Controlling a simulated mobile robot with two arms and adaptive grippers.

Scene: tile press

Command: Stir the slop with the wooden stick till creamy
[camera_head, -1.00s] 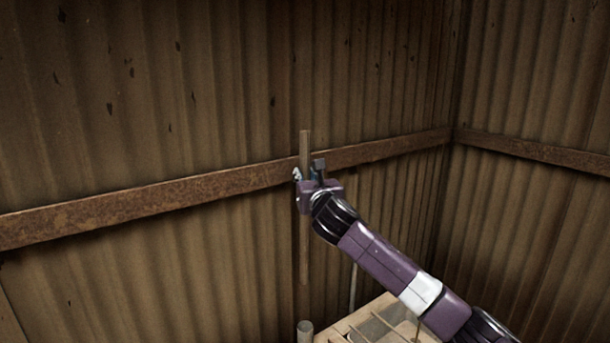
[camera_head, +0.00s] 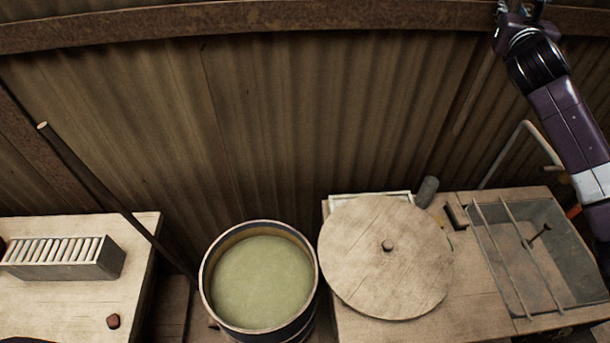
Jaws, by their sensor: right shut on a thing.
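The slop is a pale green, smooth-looking mass (camera_head: 262,282) inside a round drum (camera_head: 207,262) at the lower middle. My right gripper (camera_head: 518,6) is at the top right edge, partly cut off by the frame. It is shut on the wooden stick (camera_head: 474,92), whose brown lower part hangs down in front of the corrugated wall. The stick is well to the right of the drum and apart from the slop. The stick's upper end is out of view. My left gripper is not in view.
A wooden table (camera_head: 60,300) with a slatted box (camera_head: 62,258) stands left. A dark pole (camera_head: 105,192) leans beside the drum. Right is a workbench (camera_head: 355,325) with a round wooden disc (camera_head: 375,275) and a barred basin (camera_head: 560,265). The wall is close behind.

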